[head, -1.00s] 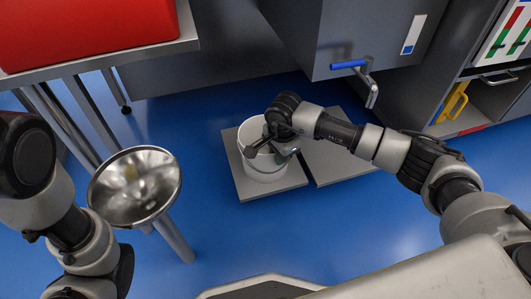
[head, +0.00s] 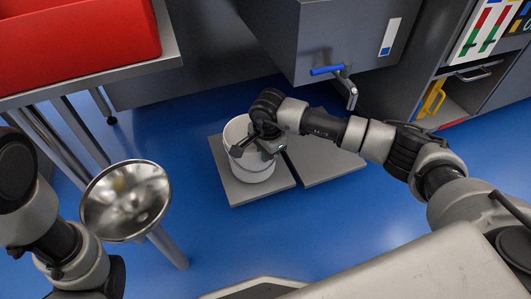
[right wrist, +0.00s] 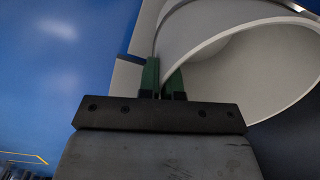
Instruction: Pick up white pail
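The white pail (head: 254,172) stands upright on a grey square slab (head: 236,196) on the blue floor. My right gripper (head: 256,152) is at the pail's rim, on its right side in the head view. In the right wrist view the green fingers (right wrist: 163,80) sit close together, one on each side of the pail's wall (right wrist: 190,32). They look shut on it; the gripper hides part of the rim in the head view. My left arm shows at the left edge, but its gripper is out of view.
A second grey slab (head: 322,160) lies bare to the right. A metal bowl (head: 122,203) on a post stands at the left. A red tub (head: 80,35) sits on a table at upper left. A grey cabinet with a blue-handled lever (head: 328,70) overhangs behind.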

